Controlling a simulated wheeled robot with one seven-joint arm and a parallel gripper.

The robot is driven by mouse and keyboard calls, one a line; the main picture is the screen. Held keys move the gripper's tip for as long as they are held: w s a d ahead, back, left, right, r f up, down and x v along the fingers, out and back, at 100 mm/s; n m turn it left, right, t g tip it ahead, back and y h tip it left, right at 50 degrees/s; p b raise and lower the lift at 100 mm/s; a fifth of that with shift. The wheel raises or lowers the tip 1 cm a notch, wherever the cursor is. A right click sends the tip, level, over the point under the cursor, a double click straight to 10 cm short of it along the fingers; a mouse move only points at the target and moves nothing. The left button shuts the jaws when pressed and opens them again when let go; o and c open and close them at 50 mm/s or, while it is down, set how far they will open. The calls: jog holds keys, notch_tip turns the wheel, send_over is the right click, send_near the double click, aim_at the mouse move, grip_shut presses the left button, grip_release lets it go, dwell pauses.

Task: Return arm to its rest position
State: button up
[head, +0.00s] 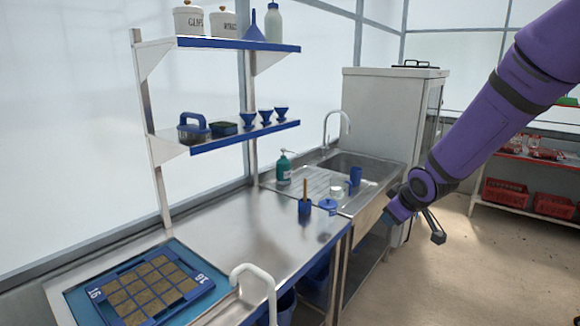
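My purple arm reaches in from the upper right of the head view. My gripper (413,228) hangs at its lower end, in front of the sink's right side and over the floor. Its dark fingers are spread apart, and nothing shows between them. It is clear of the steel bench and touches nothing that I can see.
A blue seed tray (205,290) with brown filled cells lies on the bench (235,240) at the lower left. A blue pot (305,208) and a green bottle (284,170) stand near the sink (365,166). Shelves (240,137) rise behind. Open floor (490,270) lies right.

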jog(key=s+d+r+m+g, duration=0.1)
jog(key=s+r, duration=0.4)
jog(key=s, duration=0.6)
jog(key=s+d+r+m, duration=0.1)
jog(key=s+r+m, duration=0.3)
jog(key=s, duration=0.7)
jog(key=s+d+r+m+g+h, duration=0.1)
jog(key=s+r+m, duration=0.2)
jog(key=s+r, duration=0.4)
jog(key=s, duration=0.5)
jog(key=shift+d+r+g, duration=0.3)
jog(key=shift+d, duration=0.1)
jog(key=shift+w, duration=0.1)
